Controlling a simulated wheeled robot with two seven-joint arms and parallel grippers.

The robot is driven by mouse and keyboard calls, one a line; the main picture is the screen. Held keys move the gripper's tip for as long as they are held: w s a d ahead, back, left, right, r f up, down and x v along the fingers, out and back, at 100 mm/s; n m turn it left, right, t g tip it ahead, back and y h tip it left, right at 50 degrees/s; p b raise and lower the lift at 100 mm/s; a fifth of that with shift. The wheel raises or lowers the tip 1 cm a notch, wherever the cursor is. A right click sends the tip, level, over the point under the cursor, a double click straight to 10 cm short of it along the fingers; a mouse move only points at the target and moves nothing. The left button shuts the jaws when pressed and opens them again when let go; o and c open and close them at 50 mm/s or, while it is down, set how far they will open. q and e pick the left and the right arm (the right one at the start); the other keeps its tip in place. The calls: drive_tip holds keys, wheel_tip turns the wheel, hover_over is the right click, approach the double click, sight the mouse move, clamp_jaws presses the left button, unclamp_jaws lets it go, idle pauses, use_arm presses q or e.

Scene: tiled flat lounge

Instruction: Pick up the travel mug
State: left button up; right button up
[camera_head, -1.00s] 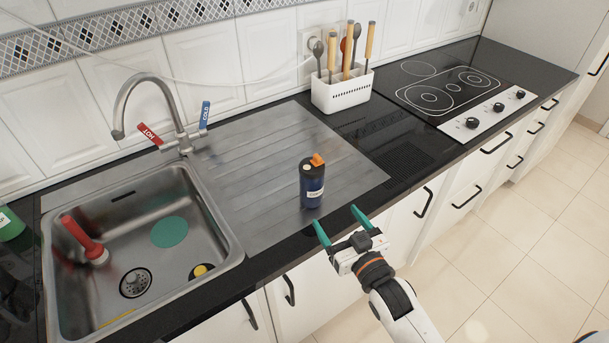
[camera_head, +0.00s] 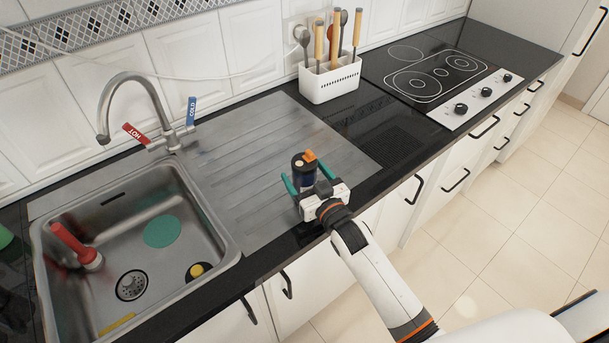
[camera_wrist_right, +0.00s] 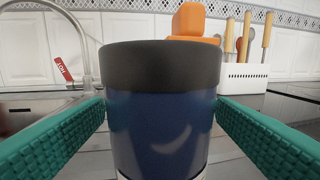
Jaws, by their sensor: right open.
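The travel mug (camera_head: 305,170) stands upright on the metal drainboard (camera_head: 262,130), dark blue with a black top and an orange lid piece. My right gripper (camera_head: 306,179) is open, with its teal fingers on either side of the mug. In the right wrist view the mug (camera_wrist_right: 162,110) fills the middle between the two fingers, and a gap shows on each side. The lower part of the mug is hidden by my gripper in the head view. My left gripper is not in view.
A white utensil holder (camera_head: 331,82) stands behind the mug, and a hob (camera_head: 440,75) is at the right. The drainboard around the mug is clear.

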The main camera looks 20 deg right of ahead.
drive_tip(key=shift+w+a, duration=0.2)
drive_tip(key=shift+w, duration=1.05)
drive_tip(key=shift+s, duration=0.1)
drive_tip(key=shift+c, duration=1.2)
drive_tip(key=c, duration=0.9)
drive_tip(key=shift+r, duration=0.1)
